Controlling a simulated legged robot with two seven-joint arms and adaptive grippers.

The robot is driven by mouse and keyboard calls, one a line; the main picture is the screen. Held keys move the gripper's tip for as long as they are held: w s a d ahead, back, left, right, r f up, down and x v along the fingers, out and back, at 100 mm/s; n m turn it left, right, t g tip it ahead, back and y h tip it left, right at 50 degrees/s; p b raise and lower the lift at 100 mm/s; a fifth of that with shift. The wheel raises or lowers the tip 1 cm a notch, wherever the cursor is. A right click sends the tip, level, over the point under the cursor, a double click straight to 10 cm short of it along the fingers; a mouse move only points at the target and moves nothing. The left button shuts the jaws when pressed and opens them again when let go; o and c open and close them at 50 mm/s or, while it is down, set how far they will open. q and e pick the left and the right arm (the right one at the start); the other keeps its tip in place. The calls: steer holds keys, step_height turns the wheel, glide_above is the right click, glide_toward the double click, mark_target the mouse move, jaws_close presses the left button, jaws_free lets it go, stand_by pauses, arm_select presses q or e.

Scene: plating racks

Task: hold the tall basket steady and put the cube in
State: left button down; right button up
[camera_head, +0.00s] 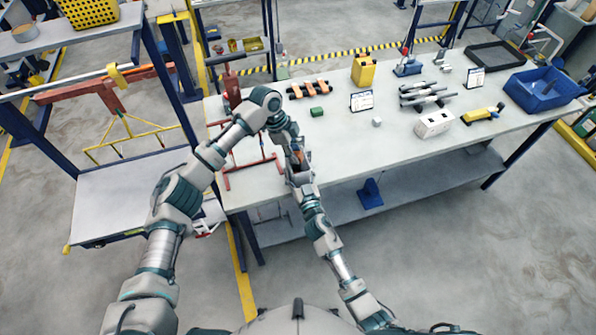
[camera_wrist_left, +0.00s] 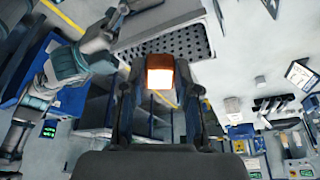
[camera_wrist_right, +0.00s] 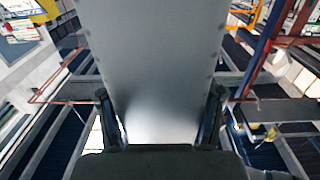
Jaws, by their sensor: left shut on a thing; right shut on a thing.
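An orange-brown cube (camera_wrist_left: 160,72) with a bright pale face sits between the fingers of my left gripper (camera_wrist_left: 160,100) in the left wrist view. In the head view my left gripper (camera_head: 295,153) hangs at the front left of the bench, close to my right gripper (camera_head: 299,176). In the right wrist view my right gripper (camera_wrist_right: 160,105) is shut on a broad, smooth grey wall (camera_wrist_right: 150,60), apparently the tall basket's. A grey perforated panel (camera_wrist_left: 180,42) shows behind the cube in the left wrist view; I cannot tell if it belongs to the basket. My arms hide the basket in the head view.
A red frame (camera_head: 228,166) stands on the bench left of my grippers.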

arm_select(q)
steer(key=shift+f, duration=1.55)
steer(key=c, duration=1.3)
jaws_free()
steer(key=shift+f, duration=0.25)
steer(key=o, duration=0.4)
arm_select(e)
steer(key=shift+d, duration=0.1)
arm_select(q)
steer(key=shift+o, duration=0.7)
arm_select(e)
steer(key=shift+d, duration=0.1)
arm_select(q)
steer(key=shift+a, duration=0.15)
arm_select(e)
steer(key=shift+w, duration=0.1)
arm_select(q)
steer(key=v, duration=1.2)
steer(key=shift+d, duration=0.3)
arm_select(e)
steer(key=shift+a, duration=0.2)
steer(key=shift+c, duration=0.3)
arm_select(q)
steer(key=shift+w, duration=0.1)
